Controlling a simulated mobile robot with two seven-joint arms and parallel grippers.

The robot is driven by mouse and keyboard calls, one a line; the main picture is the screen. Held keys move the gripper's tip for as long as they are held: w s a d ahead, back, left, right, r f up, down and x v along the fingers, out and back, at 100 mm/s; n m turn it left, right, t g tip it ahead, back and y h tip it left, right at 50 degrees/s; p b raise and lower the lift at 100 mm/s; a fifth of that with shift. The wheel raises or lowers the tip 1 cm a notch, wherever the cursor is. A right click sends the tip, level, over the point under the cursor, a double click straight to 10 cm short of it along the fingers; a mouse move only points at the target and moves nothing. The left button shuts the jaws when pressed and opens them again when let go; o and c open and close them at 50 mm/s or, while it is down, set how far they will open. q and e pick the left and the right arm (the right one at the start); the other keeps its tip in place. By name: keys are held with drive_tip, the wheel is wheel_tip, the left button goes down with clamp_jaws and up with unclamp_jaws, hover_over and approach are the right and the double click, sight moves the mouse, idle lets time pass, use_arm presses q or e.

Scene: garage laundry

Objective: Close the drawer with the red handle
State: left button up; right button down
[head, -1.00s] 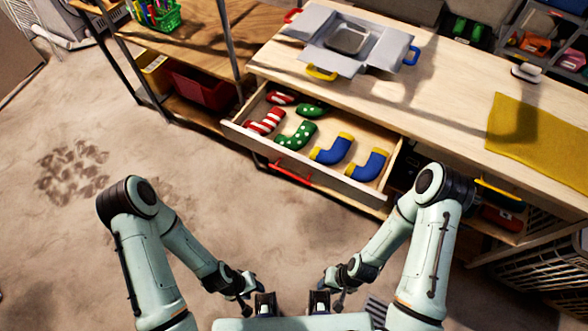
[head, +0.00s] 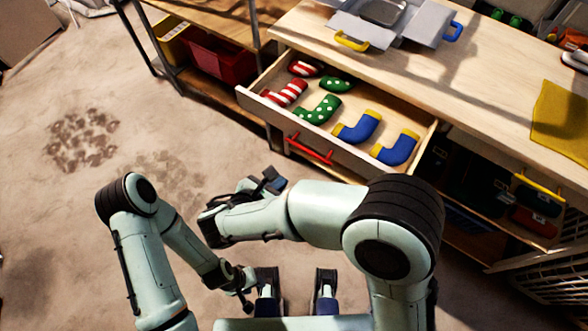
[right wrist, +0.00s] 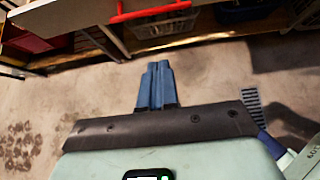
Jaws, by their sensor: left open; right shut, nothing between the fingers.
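The wooden drawer (head: 262,101) under the workbench is pulled open. Its red handle (head: 310,150) is on the front panel and also shows in the right wrist view (right wrist: 150,11). My right gripper (head: 271,179) is shut and empty, in front of the drawer and a little left of and below the handle in the head view. In the right wrist view its blue fingers (right wrist: 157,67) are together, pointing toward the drawer with a gap to the handle. My left gripper (head: 242,288) is low near my base, open and away from the drawer; its fingers are hard to make out.
The drawer holds red-striped, green-dotted and blue-yellow sock-like items (head: 357,128). A grey box with yellow and blue handles (head: 372,25) stands on the workbench (head: 480,85). A shelf with a red bin (head: 215,65) is left of the drawer. The floor in front is clear.

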use_arm(q)
drive_tip(key=shift+w+f+b, duration=0.2)
drive_tip(key=shift+f+b, duration=0.25)
drive_tip(key=shift+b, duration=0.1)
use_arm(e)
drive_tip(key=w+d+r+x, duration=0.1)
drive_tip(key=r+x, duration=0.1)
drive_tip(key=x, duration=1)
drive_tip(key=shift+w+d, duration=0.2)
drive_tip(key=shift+w, duration=0.15)
drive_tip(key=shift+w+r, duration=0.1)
